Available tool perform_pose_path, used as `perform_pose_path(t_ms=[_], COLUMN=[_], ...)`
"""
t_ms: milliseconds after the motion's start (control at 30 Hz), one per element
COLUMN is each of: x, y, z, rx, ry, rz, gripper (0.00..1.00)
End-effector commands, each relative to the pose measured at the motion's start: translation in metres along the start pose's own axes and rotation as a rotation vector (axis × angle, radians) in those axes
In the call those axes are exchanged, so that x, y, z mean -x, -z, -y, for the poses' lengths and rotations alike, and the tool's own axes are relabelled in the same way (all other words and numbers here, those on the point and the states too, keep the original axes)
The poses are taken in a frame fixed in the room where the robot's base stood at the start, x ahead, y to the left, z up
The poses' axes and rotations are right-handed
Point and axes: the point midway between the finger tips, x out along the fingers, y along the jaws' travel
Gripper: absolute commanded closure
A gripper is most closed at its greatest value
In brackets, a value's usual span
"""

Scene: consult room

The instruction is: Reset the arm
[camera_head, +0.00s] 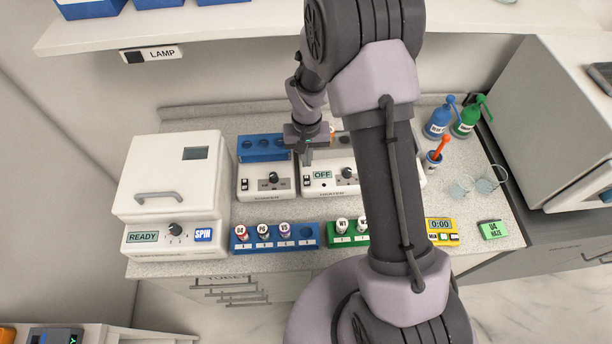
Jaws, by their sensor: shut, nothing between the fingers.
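My arm rises through the middle of the view and bends over toward the back of the worktop. My gripper (307,158) hangs above the bench devices at the back, pointing down in front of the gap between the shaker and the heater. Its fingers look shut with nothing held. The arm hides the right part of the heater and part of the bench behind it.
A white centrifuge (172,190) reading READY stands left. The shaker (264,183) and heater (325,180) stand beside it. A blue rack (275,244) and a green rack (345,240) hold capped vials in front. Blue (437,122) and green bottles (466,120) stand right. A shelf (230,22) overhangs.

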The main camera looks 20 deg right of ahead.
Motion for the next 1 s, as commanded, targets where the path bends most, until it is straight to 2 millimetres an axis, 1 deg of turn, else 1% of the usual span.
perform_pose_path(t_ms=[167,233,267,367,400,467,500,567,600,667,700,800,900,1000], x=[0.000,0.006,0.012,0.044,0.058,0.077,0.087,0.097,0.101,0.102,0.100,0.091,0.084,0.082], y=[0.000,0.001,0.000,-0.013,-0.024,-0.045,-0.061,-0.087,-0.106,-0.135,-0.154,-0.192,-0.216,-0.226], z=[0.000,0.001,0.001,0.002,0.002,0.002,0.001,-0.001,-0.001,-0.003,-0.004,-0.005,-0.005,-0.005], rx=[-0.001,-0.007,-0.013,-0.046,-0.061,-0.084,-0.097,-0.116,-0.128,-0.144,-0.152,-0.169,-0.176,-0.179], ry=[0.001,0.007,0.013,0.046,0.063,0.091,0.111,0.142,0.165,0.198,0.219,0.267,0.298,0.312], rz=[-0.002,-0.019,-0.032,-0.099,-0.130,-0.174,-0.205,-0.248,-0.278,-0.320,-0.346,-0.397,-0.430,-0.445], gripper=[1.00,1.00,1.00,1.00,1.00,1.00,1.00,1.00,1.00,1.00,1.00,1.00,1.00,1.00])
